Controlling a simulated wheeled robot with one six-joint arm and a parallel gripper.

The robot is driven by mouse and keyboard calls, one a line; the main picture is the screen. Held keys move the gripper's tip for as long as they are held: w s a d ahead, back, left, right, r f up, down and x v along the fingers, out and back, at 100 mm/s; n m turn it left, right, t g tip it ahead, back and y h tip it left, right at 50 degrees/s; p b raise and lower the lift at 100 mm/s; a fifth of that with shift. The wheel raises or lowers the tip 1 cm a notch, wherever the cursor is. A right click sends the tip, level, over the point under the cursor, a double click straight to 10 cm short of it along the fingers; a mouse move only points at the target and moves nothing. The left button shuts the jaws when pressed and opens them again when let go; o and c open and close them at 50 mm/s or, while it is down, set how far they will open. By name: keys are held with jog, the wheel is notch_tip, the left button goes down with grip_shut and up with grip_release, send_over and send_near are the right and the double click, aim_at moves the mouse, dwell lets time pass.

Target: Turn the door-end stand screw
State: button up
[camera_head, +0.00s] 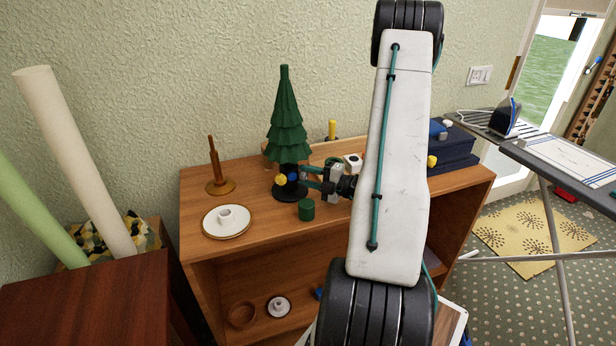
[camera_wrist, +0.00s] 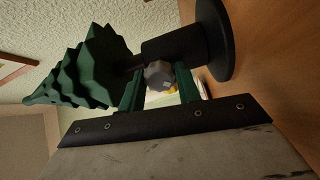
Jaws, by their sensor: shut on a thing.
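The green toy tree (camera_head: 285,125) stands upright in a black stand (camera_head: 290,194) on the wooden cabinet; both also show sideways in the wrist view, the tree (camera_wrist: 90,70) at left and the stand (camera_wrist: 213,42) at upper right. A yellow screw (camera_head: 280,180) and a blue screw (camera_head: 292,177) stick out of the stand's cup. My gripper (camera_head: 304,177) reaches the cup from the right, the door side. In the wrist view its green fingers (camera_wrist: 158,74) are shut on a grey faceted screw head (camera_wrist: 157,76). That screw is hidden in the head view.
A dark green cylinder (camera_head: 306,210) stands close in front of my gripper. A white plate (camera_head: 227,221) and a wooden spindle (camera_head: 217,170) are to the left. A white block (camera_head: 352,164) and dark blue boxes (camera_head: 452,150) stand to the right.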

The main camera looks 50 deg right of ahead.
jog(key=shift+d, duration=0.15)
jog(key=o, duration=1)
jog(key=v, duration=0.7)
jog(key=shift+s, duration=0.4)
